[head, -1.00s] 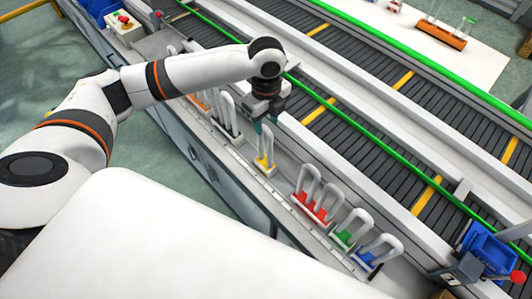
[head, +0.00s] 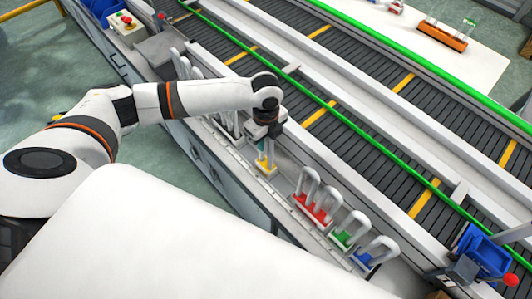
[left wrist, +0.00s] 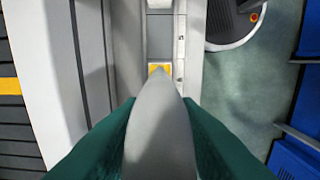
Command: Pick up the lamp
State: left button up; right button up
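The lamp between my left gripper's fingers is a pale looped tube on a yellow base (head: 265,166), on the narrow ledge beside the conveyor. My left gripper (head: 265,146) points down over it, with its teal fingers around the upper tube. In the left wrist view the grey tube (left wrist: 160,125) stands between the two teal fingers, and its yellow base shows beyond. The fingers lie close along both sides of the tube; whether they press on it cannot be told. My right gripper is not in view.
Similar lamps with red (head: 312,208), green (head: 342,238) and blue (head: 365,261) bases stand along the ledge to the lower right. More loops stand behind my left arm. The conveyor (head: 335,125) runs alongside. A blue bin (head: 485,250) is at the right.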

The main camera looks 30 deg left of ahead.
pick_arm(q)
grip_shut()
